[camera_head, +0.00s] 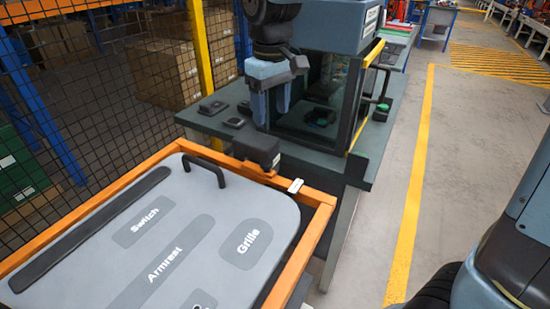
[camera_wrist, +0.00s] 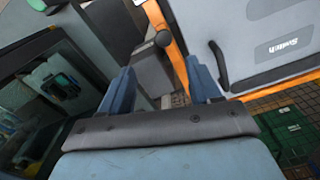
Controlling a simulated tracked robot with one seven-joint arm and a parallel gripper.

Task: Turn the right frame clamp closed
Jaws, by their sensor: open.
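A grey door panel (camera_head: 190,230) marked Switch, Armrest and Grille lies in an orange frame (camera_head: 322,190). A dark block at the frame's far edge, seemingly the right frame clamp (camera_head: 257,149), has a dark arm reaching over the orange rail. My gripper (camera_head: 271,118) points down, just above and behind the block, with its blue fingers apart. In the wrist view the clamp (camera_wrist: 154,72) appears between my open fingers (camera_wrist: 160,70); a small round knob shows beside the orange rail (camera_wrist: 172,45). I cannot tell whether my fingers touch it.
A dark workbench (camera_head: 385,135) with a glass-sided cabinet (camera_head: 325,95) stands close behind my gripper. A black handle (camera_head: 205,167) rises from the panel. A mesh fence (camera_head: 95,100) runs on the left. The floor beyond the yellow line (camera_head: 412,200) is clear.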

